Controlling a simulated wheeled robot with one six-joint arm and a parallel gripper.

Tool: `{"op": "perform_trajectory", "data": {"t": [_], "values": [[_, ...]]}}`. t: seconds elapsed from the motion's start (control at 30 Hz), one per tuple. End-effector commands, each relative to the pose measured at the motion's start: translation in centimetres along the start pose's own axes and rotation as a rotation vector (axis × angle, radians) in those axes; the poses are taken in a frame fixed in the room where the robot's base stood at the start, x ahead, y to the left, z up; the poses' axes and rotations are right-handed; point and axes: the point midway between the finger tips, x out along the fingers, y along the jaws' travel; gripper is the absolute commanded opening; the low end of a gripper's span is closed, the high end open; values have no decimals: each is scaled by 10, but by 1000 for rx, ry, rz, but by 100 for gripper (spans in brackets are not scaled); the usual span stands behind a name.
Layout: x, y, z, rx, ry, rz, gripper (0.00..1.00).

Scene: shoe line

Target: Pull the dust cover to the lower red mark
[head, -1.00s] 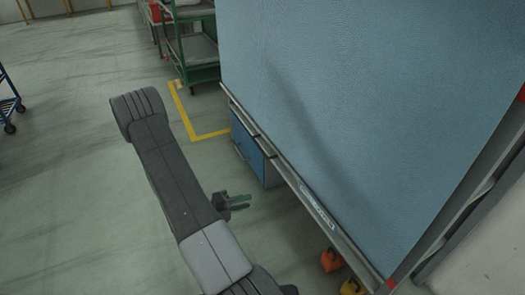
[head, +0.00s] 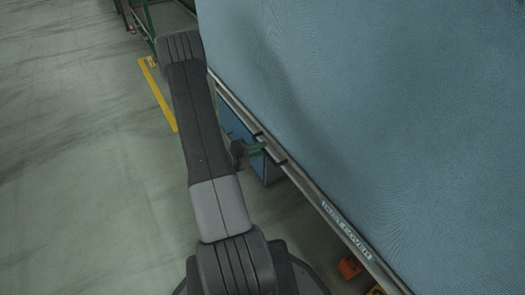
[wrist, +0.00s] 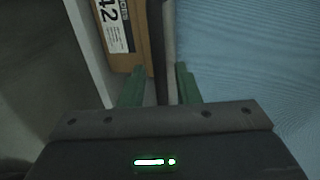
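The dust cover (head: 350,110) is a large blue-grey textured sheet on the right in the head view; it also fills the right of the wrist view (wrist: 250,60). A grey bar (head: 305,190) with a "DUST COVER" label runs along its lower edge, with dark handle brackets (head: 281,162) on it. My gripper (head: 262,149) is at the bar beside these brackets. In the wrist view its green fingers (wrist: 159,76) are apart, with a dark bar (wrist: 159,45) running between them in the picture. Contact cannot be told.
A blue cabinet (head: 232,125) stands under the bar. An orange object (head: 349,267) is low at the right. A cardboard box (wrist: 128,52) labelled "42" lies left of the dark bar. A yellow floor line (head: 158,95) and open floor are at left.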

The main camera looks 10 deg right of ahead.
Motion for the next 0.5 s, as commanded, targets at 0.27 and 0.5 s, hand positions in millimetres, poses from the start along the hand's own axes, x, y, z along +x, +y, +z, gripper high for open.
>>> {"op": "perform_trajectory", "data": {"t": [0.27, 0.5], "values": [[17, 0, 0, 0, 1, -1, 29], [17, 0, 0, 0, 0, -1, 29]]}}
